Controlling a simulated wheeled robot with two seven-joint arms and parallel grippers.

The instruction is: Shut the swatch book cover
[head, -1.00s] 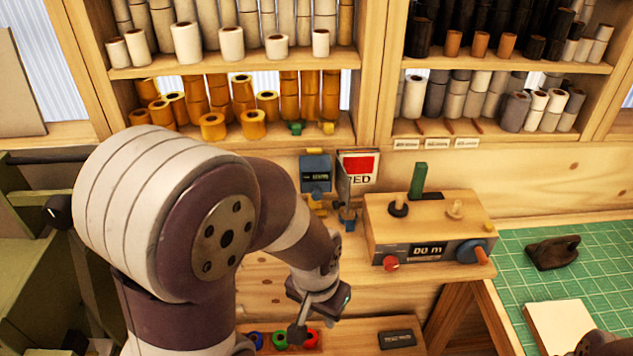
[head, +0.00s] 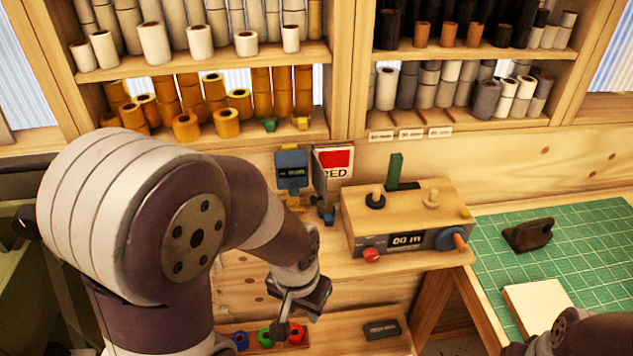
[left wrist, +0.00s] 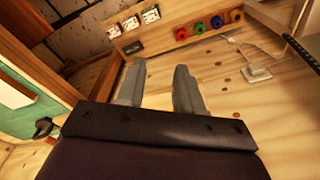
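The swatch book appears to be the upright item with a red patch and the letters "RED" (head: 335,163) on the back ledge in the head view. A narrow dark panel stands at its left side; I cannot tell how far its cover is open. My left gripper (head: 290,318) is below and in front of it, clear of it, pointing down. In the left wrist view my left gripper (left wrist: 158,88) is open, with nothing between its two fingers. My right arm shows at the lower right corner, its fingers out of view.
A wooden box with dials and a display (head: 405,240) stands right of the swatch book, and a blue device (head: 291,172) stands left of it. Shelves of rolls rise behind. A green cutting mat (head: 590,262) with a dark block lies at right. Coloured knobs (left wrist: 199,28) show in the left wrist view.

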